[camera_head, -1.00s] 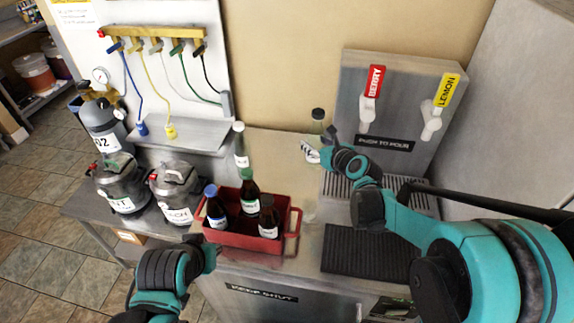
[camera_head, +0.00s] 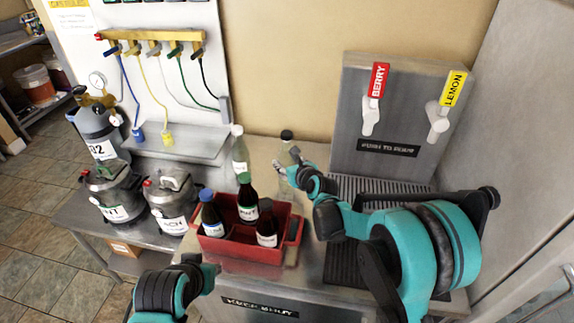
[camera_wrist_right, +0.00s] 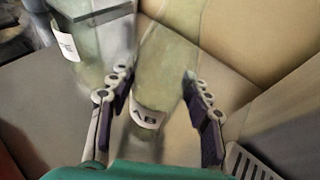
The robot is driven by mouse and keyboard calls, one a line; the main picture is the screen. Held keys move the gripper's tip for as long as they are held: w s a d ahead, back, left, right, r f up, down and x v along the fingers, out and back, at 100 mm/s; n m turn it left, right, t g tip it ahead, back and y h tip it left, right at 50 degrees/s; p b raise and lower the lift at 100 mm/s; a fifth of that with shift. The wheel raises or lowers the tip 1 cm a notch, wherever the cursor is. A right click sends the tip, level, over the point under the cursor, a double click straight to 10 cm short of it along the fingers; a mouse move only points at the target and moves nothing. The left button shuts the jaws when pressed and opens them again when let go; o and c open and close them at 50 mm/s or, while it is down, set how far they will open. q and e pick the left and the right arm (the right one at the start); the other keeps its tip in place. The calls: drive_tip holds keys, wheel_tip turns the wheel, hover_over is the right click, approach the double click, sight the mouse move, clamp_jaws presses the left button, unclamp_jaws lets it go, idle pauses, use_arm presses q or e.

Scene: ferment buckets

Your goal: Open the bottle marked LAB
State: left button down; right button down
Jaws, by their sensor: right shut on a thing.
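The bottle marked LAB (camera_head: 285,165) is pale green and clear with a dark cap (camera_head: 287,135) on top. It stands on the counter left of the tap panel. Only "AB" of its label (camera_wrist_right: 145,117) shows in the right wrist view. My right gripper (camera_head: 288,172) is around this bottle's body, shut on it, with one finger on each side in the right wrist view (camera_wrist_right: 155,105). My left gripper (camera_head: 211,271) is low in the head view, in front of the red crate and apart from the bottle; its finger opening cannot be made out.
A white-capped clear bottle (camera_head: 240,155) stands just left of the LAB bottle. The red crate (camera_head: 240,250) in front holds dark bottles. The tap panel (camera_head: 385,155) with BERRY and LEMON handles and a grille is at right. Two lidded metal vessels (camera_head: 115,195) stand at left.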

drive_tip(key=shift+r, duration=0.1)
drive_tip(key=shift+f, duration=0.2)
drive_tip(key=c, duration=0.7)
unclamp_jaws()
drive_tip(key=shift+r, duration=0.1)
